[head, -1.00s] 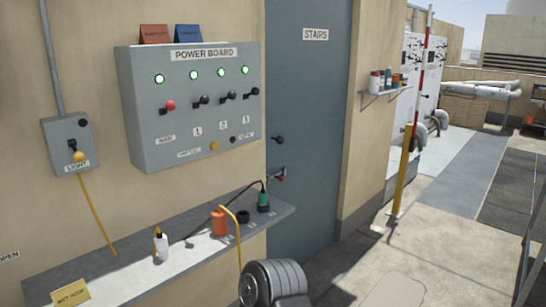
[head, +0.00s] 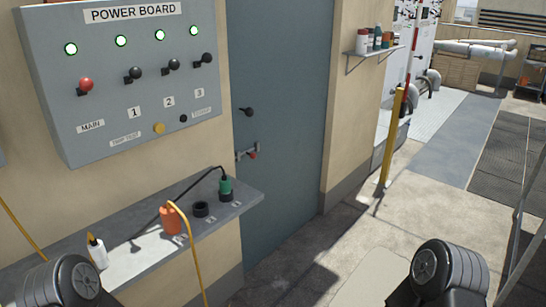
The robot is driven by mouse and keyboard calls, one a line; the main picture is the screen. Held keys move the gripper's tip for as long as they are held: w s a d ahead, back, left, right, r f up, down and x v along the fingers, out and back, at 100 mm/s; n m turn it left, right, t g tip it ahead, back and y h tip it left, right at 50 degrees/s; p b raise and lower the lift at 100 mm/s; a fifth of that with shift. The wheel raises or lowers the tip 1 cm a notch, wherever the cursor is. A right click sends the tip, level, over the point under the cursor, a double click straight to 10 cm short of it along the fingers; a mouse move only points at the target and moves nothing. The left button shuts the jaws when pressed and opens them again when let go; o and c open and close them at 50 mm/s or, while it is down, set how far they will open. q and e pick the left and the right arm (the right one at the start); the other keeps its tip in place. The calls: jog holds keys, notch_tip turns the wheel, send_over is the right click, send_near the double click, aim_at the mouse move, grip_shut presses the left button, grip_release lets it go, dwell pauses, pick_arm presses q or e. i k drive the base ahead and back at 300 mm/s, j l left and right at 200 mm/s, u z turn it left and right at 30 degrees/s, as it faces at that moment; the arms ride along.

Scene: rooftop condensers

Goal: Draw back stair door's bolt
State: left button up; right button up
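The stair door (head: 280,120) is a blue-grey door right of the power board, and it looks closed. Whether the bolt is shot or drawn I cannot tell at this size. Dark rounded parts of my arms show at the bottom left and bottom right. Neither gripper is in view, and nothing of mine touches the bolt.
The power board (head: 125,75) hangs on the wall left of the door. A yellow post (head: 391,140) stands to the right. The floor before the door is clear.

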aim_at(254, 155)
jog(key=i+l, duration=0.3)
jog(key=i, duration=0.15)
jog(key=i+l+z, duration=0.15)
jog(key=i+l, duration=0.35)
jog(key=i, duration=0.35)
jog(key=i+l+z, duration=0.1)
jog(key=i+l, duration=0.15)
jog(key=i, duration=0.2)
jog(key=i+l+z, duration=0.1)
jog(key=i, duration=0.35)
jog(key=l, duration=0.1)
